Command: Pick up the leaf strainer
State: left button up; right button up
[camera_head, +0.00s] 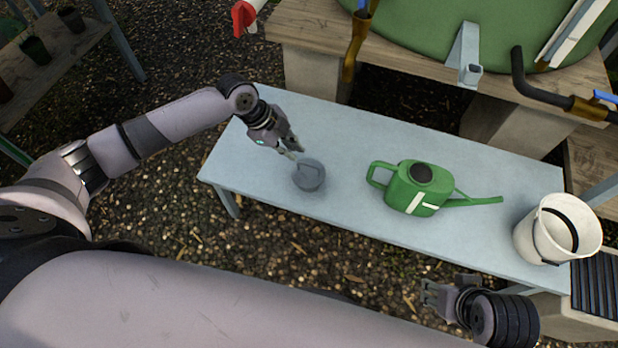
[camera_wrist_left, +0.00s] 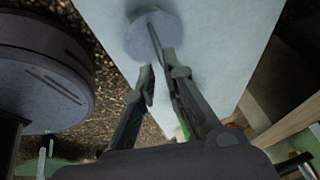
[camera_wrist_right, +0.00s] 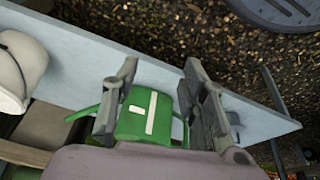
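The leaf strainer (camera_head: 309,176) is a round grey piece with a raised bar across its top. It lies on the left part of the pale blue table (camera_head: 345,130), and also shows in the left wrist view (camera_wrist_left: 140,33). My left gripper (camera_head: 294,152) is just behind and above it, with its fingers pointing towards it. In the left wrist view its fingers are partly open, with a narrow gap near the end of the bar; whether they touch the bar I cannot tell. My right gripper (camera_head: 428,299) is open and empty in front of the table's near edge.
A green watering can (camera_head: 400,195) stands mid-table, with a white bucket (camera_head: 530,235) at the right end. Clear tabletop lies between strainer and can.

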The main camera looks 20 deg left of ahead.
aim_at(306, 164)
pick_arm(q)
jog(key=x, duration=0.3)
jog(key=shift+d+f+b, duration=0.15)
jog(key=shift+f+b, duration=0.2)
jog(key=shift+b, duration=0.05)
jog(key=shift+b+x, duration=0.4)
jog(key=shift+x, duration=0.6)
jog(key=shift+b+x, duration=0.35)
jog(key=shift+x, duration=0.8)
jog(key=shift+d+f, duration=0.15)
jog(key=shift+d, duration=0.15)
pick_arm(e)
jog(key=w+a+t, duration=0.2)
jog(key=w+t, duration=0.1)
jog(key=w, duration=0.3)
jog(key=shift+w+y, duration=0.3)
jog(key=shift+y, duration=0.1)
pick_arm(q)
jog(key=shift+c, duration=0.2)
grip_shut()
